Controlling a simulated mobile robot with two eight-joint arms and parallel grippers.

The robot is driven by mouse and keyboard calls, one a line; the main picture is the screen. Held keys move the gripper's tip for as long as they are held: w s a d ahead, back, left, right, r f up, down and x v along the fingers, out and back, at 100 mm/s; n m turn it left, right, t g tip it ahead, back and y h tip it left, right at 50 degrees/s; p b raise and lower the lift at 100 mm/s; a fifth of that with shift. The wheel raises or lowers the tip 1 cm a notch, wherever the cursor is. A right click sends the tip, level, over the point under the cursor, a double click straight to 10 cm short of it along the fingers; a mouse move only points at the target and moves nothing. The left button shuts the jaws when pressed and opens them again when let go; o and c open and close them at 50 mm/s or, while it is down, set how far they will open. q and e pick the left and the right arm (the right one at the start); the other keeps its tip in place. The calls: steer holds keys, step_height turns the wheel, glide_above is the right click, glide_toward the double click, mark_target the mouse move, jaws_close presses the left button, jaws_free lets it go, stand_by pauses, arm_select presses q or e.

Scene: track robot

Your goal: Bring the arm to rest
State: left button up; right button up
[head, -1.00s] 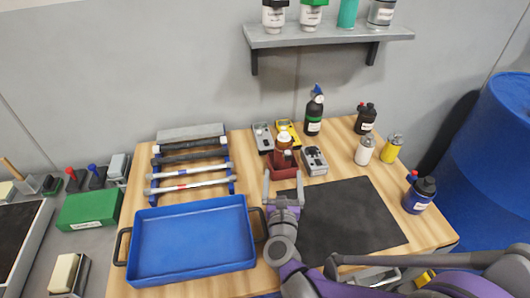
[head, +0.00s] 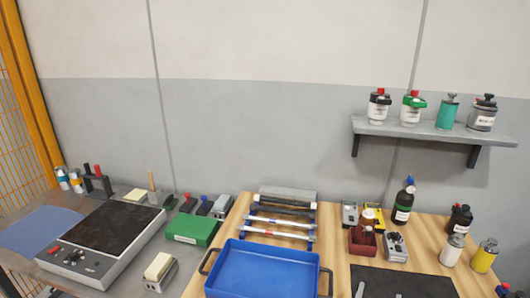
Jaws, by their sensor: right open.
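Only the fingertips of my right gripper (head: 379,292) show, at the bottom edge of the head view. They stand apart with nothing seen between them, over the left part of the black mat (head: 420,283) and to the right of the blue tray (head: 262,268). The rest of my right arm is below the picture. My left gripper is out of view.
A dark red holder (head: 362,248) with a brown bottle stands behind the gripper on the wooden table (head: 335,262). Several bottles stand at the right. A rack of rods (head: 283,222) lies behind the tray. A hotplate (head: 103,240) and green box (head: 192,229) are left.

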steer(key=s+a+r+n+g+y+p, duration=0.1)
steer(key=a+r+n+y+p, duration=0.35)
steer(key=n, duration=0.75)
steer(key=s+a+r+n+g+y+p, duration=0.1)
steer(key=s+a+n+y+p, duration=0.1)
steer(key=a+n+y, duration=0.8)
steer(key=s+d+f+n+g+h+p, duration=0.1)
steer(key=s+n+g, duration=0.3)
steer(key=n, duration=0.5)
steer(key=s+d+f+n+g+h+p, duration=0.2)
steer(key=s+d+n+g+h+p, duration=0.1)
steer(key=s+n, duration=0.6)
steer(key=shift+s+g+h, duration=0.3)
steer(key=shift+g+h, duration=0.1)
steer(key=shift+h, duration=0.45)
steer(key=shift+f, duration=0.1)
